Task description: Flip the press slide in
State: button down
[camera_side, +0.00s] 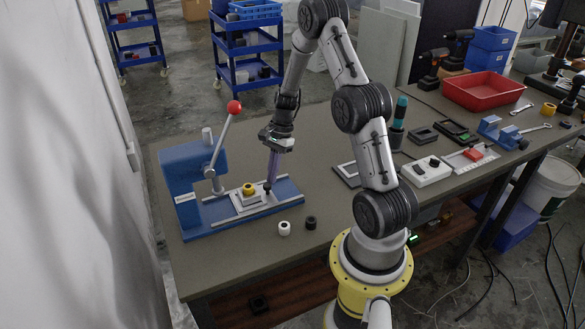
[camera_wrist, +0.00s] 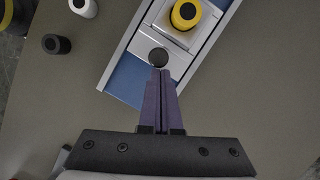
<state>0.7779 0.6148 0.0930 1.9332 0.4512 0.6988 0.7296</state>
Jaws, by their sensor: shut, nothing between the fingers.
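The blue press (camera_side: 178,172) stands at the left of the table, with a lever topped by a red ball (camera_side: 233,107). Its silver slide (camera_wrist: 146,46) lies on the rails of the blue base, out in front of the press column. A pale block on the slide carries a yellow ring (camera_side: 248,189), also seen in the wrist view (camera_wrist: 185,14). A round black knob (camera_wrist: 158,57) sits at the slide's near end. My gripper (camera_side: 269,183) is shut and empty, pointing down, with its purple fingertips (camera_wrist: 160,72) right beside the knob. I cannot tell whether they touch it.
A white cylinder (camera_side: 284,228) and a black cylinder (camera_side: 311,223) stand on the table just in front of the base. A grey frame (camera_side: 346,173), a white box (camera_side: 426,172) and a red tray (camera_side: 487,91) lie further right. The table's front left is clear.

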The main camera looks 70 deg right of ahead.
jog(key=w+a, duration=0.5)
jog(key=a, duration=0.1)
jog(key=shift+w, duration=0.35)
jog(key=shift+d, duration=0.15)
jog(key=shift+s+d, duration=0.1)
jog(key=shift+d, duration=0.25)
jog(key=d, duration=0.1)
jog(key=s+d, duration=0.1)
jog(key=shift+d+r, duration=0.25)
jog(key=shift+d, duration=0.1)
jog(key=v, duration=1)
jog(key=shift+d, duration=0.2)
